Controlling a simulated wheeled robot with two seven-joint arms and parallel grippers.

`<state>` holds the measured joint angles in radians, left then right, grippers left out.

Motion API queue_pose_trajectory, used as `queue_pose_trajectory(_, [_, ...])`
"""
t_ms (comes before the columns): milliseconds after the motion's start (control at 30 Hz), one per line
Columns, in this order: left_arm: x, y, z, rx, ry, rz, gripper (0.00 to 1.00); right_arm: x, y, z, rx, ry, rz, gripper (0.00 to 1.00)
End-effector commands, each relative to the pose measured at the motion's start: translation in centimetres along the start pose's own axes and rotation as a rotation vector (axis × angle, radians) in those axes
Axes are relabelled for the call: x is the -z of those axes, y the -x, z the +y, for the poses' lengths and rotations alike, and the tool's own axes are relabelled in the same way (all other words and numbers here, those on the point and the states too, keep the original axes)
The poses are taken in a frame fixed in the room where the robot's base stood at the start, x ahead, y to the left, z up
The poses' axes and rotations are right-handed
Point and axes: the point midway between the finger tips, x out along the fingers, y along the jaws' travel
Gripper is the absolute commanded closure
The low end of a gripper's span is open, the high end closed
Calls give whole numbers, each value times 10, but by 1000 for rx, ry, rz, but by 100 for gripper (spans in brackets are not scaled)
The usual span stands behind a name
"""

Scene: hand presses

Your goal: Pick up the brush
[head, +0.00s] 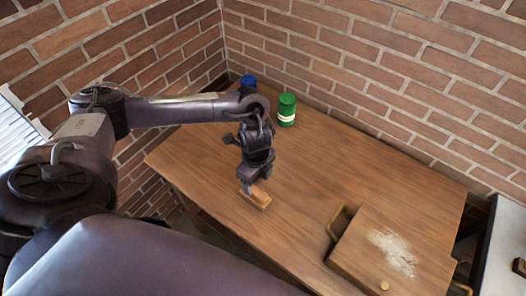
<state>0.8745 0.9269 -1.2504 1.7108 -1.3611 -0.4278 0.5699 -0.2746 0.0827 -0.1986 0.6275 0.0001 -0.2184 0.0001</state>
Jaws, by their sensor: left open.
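The brush (260,201) looks like a small brown wooden block lying on the wooden table (310,165), left of its middle. My left gripper (248,189) reaches down from above at the brush's upper left end, with its fingers apart. The fingers are small in the view, and I cannot tell whether they touch the brush. Part of the brush's far end is hidden by the gripper. My right gripper is not in view.
A green can (287,110) and a blue can (248,82) stand at the table's back by the brick wall (400,75). A wooden board with handles (350,262) and a pale powdery patch lies at the front right. The table's middle is clear.

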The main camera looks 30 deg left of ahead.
Motion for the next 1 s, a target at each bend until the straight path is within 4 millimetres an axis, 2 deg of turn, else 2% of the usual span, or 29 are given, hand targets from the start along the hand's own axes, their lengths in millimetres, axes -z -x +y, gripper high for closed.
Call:
queue_pose_trajectory(367, [-2,-42,5,-5,0,-2,35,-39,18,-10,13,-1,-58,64])
queue_pose_trajectory(500, [-2,-65,5,-2,1,-1,35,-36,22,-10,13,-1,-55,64])
queue_pose_trajectory(600, [-2,-73,4,-1,0,-1,35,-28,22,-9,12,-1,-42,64])
queue_pose_trajectory(733, [-2,-76,4,0,-1,-1,35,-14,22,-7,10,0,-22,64])
queue_pose_trajectory(833, [-2,-75,4,0,-1,-1,35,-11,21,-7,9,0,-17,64])
queue_pose_trajectory(867, [-2,-75,4,0,-1,-1,36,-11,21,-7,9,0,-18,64])
queue_pose_trajectory(1000, [-2,-75,4,0,-1,-1,54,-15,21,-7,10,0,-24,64])
